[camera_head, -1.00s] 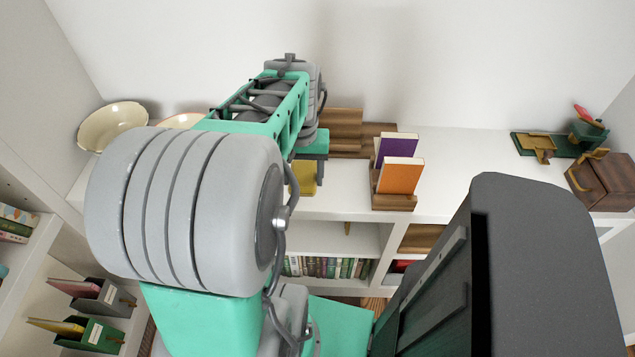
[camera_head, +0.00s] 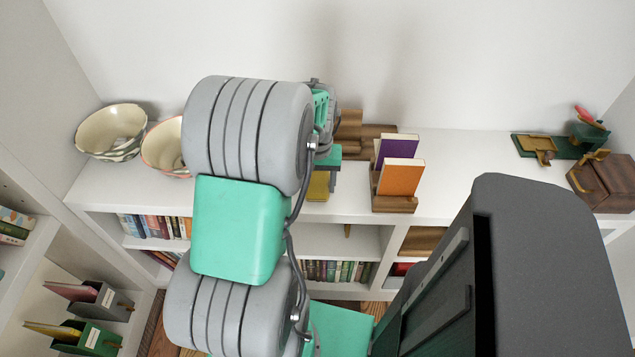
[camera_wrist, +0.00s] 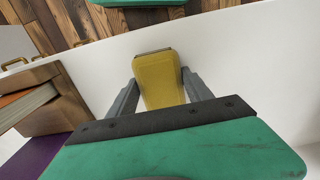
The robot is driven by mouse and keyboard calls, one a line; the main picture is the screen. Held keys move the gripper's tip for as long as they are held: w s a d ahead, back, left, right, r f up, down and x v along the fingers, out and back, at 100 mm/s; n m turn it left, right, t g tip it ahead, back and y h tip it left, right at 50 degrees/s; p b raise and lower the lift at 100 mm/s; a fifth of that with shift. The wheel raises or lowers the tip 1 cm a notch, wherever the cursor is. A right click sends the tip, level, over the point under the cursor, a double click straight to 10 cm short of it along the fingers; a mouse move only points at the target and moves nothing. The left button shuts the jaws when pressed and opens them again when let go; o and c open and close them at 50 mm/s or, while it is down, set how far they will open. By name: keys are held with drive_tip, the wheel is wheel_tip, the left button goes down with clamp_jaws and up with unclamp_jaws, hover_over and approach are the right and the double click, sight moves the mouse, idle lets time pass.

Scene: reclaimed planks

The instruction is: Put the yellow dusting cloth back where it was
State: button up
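The yellow dusting cloth (camera_head: 318,187) shows just under my gripper, over the white shelf top near its front edge. In the wrist view the cloth (camera_wrist: 160,80) lies between the two grey fingers of my gripper (camera_wrist: 160,88), which meet it on both sides. The cloth looks like a flat folded pad. I cannot tell whether its underside touches the shelf top. My arm hides part of the shelf behind and left of the gripper.
A wooden holder (camera_head: 394,203) with a purple and an orange book (camera_head: 400,178) stands close on the right. Stepped wooden blocks (camera_head: 375,140) stand behind. Two bowls (camera_head: 110,133) are at the left. A wooden box (camera_head: 605,182) is far right. The shelf top (camera_head: 480,160) between is clear.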

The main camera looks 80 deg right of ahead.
sight(317, 184)
drive_tip(key=o, duration=0.4)
drive_tip(key=shift+o, duration=0.2)
drive_tip(key=shift+r, duration=0.1)
wheel_tip(317, 184, up, 12)
drive_tip(key=p, duration=0.1)
drive_tip(key=w+a+n, duration=0.3)
drive_tip(key=w+a, duration=0.2)
drive_tip(key=w, duration=0.6)
drive_tip(key=w+a+n, duration=0.4)
drive_tip(key=w+a, duration=0.6)
drive_tip(key=a, duration=0.1)
drive_tip(key=w+a+f+n+t, duration=0.1)
drive_tip(key=a+n, duration=0.7)
drive_tip(key=a, duration=1.7)
drive_tip(key=shift+w+f+n+t, duration=0.15)
drive_tip(key=shift+w+n+t, duration=0.3)
drive_tip(key=shift+w, duration=0.25)
